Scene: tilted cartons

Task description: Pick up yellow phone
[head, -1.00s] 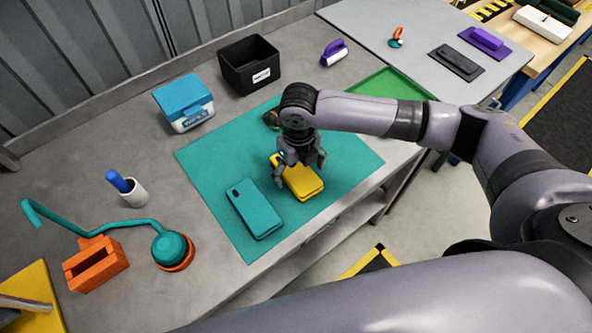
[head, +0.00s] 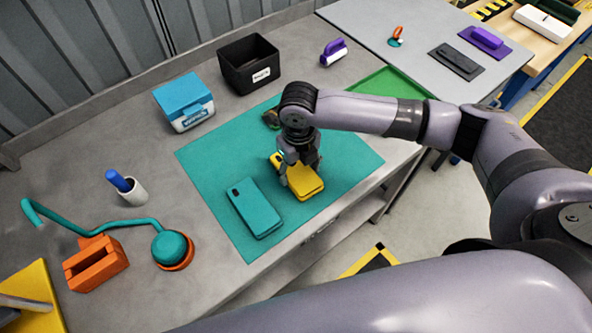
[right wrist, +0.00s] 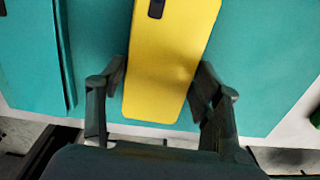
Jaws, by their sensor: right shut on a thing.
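The yellow phone (head: 306,184) lies on the teal mat (head: 348,158) in the head view, beside a teal phone (head: 255,208). My right gripper (head: 300,172) comes down over the yellow phone and is shut on it, a finger at each long side. In the right wrist view the yellow phone (right wrist: 170,65) runs between the two fingers of the right gripper (right wrist: 163,80), with its dark camera patch at the top. The teal phone (right wrist: 30,55) shows at the left there. My left gripper is not in view.
A black bin (head: 249,66) and a blue-lidded box (head: 184,102) stand behind the mat. A purple-handled roller (head: 334,52) lies at the back. An orange block (head: 96,264), a cup (head: 132,192) with a blue item and a teal lamp-like thing (head: 168,247) are at the left.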

